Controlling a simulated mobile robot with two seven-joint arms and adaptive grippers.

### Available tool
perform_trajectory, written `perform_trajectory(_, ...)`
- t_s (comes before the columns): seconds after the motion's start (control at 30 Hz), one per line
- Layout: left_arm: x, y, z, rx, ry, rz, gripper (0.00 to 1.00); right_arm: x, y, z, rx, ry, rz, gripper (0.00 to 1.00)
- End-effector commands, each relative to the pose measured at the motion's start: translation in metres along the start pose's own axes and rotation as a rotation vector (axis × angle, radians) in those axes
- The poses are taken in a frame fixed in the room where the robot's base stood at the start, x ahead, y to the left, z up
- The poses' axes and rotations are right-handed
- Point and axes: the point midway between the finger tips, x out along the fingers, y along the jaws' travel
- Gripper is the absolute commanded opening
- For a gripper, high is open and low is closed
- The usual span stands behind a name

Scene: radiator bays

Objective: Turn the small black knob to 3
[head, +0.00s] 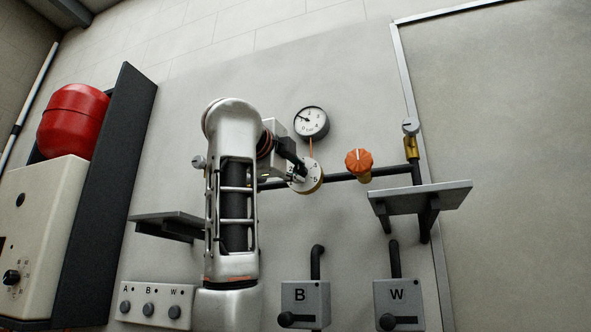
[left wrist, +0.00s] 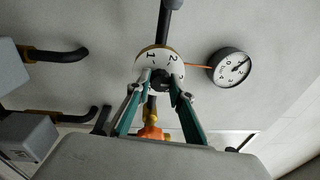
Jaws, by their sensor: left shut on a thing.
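The small black knob (left wrist: 161,79) sits at the centre of a white numbered dial (left wrist: 153,57) with a tan rim. My left gripper (left wrist: 162,82) is shut on the knob, one finger on each side, in the left wrist view. That view shows 1 and 2 on the dial; a further digit is partly hidden by a finger. In the head view, the dial (head: 309,181) shows 4 and 5, and my left gripper (head: 298,172) covers its upper left. A thin orange line (left wrist: 198,66) runs from the dial's edge towards the gauge, near the 2. My right gripper is not in view.
A round gauge (head: 311,122) hangs just above the dial. An orange knob (head: 358,160) sits to its right on the dark pipe (head: 340,177). A grey shelf (head: 420,198) juts out further right. Lever boxes B (head: 303,302) and W (head: 399,303) stand below.

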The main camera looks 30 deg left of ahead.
Motion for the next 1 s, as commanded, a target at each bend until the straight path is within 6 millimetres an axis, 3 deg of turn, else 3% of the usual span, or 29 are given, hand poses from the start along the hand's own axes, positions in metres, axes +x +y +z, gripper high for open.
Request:
perform_trajectory(0.27,0.0,0.001,-0.001,0.002,0.002,0.001,0.0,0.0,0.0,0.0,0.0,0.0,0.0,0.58)
perform_trajectory(0.3,0.0,0.001,-0.001,0.002,0.002,0.001,0.24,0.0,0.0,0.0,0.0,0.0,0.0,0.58)
perform_trajectory(0.37,0.0,0.001,-0.001,0.002,0.001,0.001,0.38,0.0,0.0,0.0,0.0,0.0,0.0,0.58)
perform_trajectory(0.77,-0.003,0.0,-0.001,0.001,0.001,0.0,0.38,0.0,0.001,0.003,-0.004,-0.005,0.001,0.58)
perform_trajectory(1.0,-0.036,-0.001,-0.002,0.001,0.004,-0.004,0.38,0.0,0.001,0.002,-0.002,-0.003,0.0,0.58)
